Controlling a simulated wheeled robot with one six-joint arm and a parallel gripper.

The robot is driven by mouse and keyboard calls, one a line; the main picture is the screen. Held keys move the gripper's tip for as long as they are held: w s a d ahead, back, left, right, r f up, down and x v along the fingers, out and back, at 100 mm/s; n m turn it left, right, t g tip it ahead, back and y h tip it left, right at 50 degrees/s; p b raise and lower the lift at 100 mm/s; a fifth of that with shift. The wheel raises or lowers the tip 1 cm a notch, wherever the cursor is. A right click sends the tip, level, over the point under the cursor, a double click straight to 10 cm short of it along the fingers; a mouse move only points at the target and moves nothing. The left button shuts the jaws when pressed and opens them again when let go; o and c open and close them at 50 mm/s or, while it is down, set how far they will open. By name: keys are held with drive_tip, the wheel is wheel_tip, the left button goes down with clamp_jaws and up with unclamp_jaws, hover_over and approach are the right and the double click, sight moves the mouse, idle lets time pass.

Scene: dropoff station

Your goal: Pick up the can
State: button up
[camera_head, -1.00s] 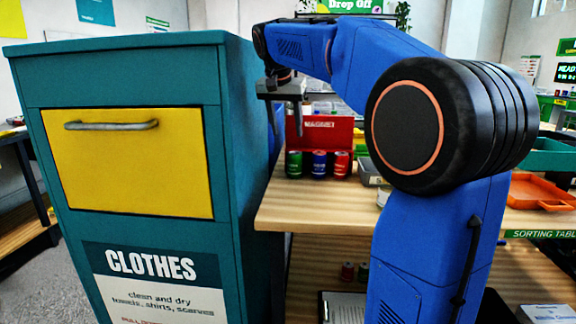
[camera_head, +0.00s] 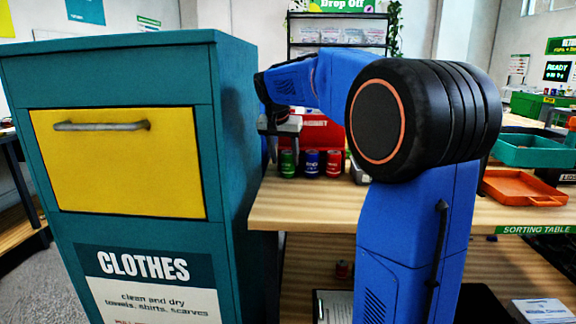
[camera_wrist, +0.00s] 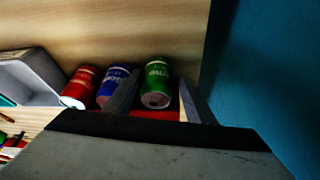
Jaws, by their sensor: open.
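Three cans stand in a row on the sorting table. The green can (camera_head: 288,163) is at the left, the blue can (camera_head: 312,163) in the middle, and the red can (camera_head: 334,163) at the right. In the wrist view, the green can (camera_wrist: 156,84) shows between the two open fingers of my gripper (camera_wrist: 160,98), with the blue can (camera_wrist: 113,87) just outside one finger and the red can (camera_wrist: 80,87) beyond it. In the head view, my gripper (camera_head: 272,148) is close to the green can, at its left and above. Whether a finger touches a can is unclear.
The teal clothes bin (camera_head: 232,150) stands close to the left of the cans; its wall (camera_wrist: 265,90) fills the right of the wrist view. A red box (camera_head: 318,133) stands behind the cans. A grey tray (camera_wrist: 32,78) lies beyond the red can. An orange tray (camera_head: 522,188) is farther right.

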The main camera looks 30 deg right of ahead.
sight(288, 164)
drive_tip(key=x, duration=0.5)
drive_tip(key=shift+w+d+r, duration=0.1)
drive_tip(key=shift+d+r, duration=0.1)
drive_tip(key=shift+d, duration=0.2)
drive_tip(key=c, duration=0.8)
drive_tip(key=shift+r, duration=0.15)
